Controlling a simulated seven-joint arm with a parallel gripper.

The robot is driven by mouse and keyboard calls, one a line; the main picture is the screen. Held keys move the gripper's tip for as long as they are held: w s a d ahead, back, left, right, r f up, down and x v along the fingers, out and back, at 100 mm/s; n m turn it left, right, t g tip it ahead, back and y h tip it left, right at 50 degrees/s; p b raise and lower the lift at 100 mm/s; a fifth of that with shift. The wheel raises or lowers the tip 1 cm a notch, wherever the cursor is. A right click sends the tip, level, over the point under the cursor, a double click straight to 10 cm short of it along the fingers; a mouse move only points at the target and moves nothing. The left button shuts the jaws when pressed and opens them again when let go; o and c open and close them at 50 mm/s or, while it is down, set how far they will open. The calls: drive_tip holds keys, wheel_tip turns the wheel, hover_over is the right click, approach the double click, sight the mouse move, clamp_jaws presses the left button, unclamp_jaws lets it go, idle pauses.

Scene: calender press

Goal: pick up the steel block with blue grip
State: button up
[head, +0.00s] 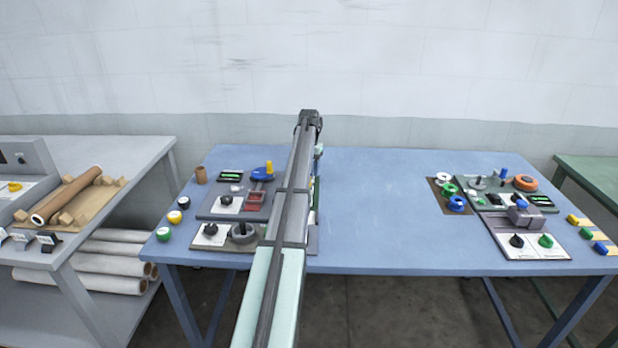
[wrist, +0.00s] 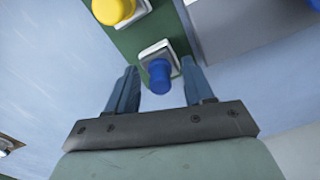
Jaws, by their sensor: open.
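The block with the blue grip (wrist: 159,76) shows in the wrist view as a pale square block with a round blue knob. It sits on a dark green strip (wrist: 128,38). My gripper (wrist: 158,80) is open, with one finger on each side of the blue knob and gaps on both sides. I cannot tell how far above the block the fingertips are. In the head view my arm covers the gripper and this block.
A yellow-gripped block (wrist: 114,10) stands beside it on the strip. A grey panel (wrist: 240,22) lies to the right. In the head view, the blue table (head: 390,210) has control panels left and right, with free room between. Small coloured blocks (head: 586,233) lie at the right edge.

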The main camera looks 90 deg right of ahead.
drive_tip(key=c, duration=0.9)
drive_tip(key=shift+r, duration=0.15)
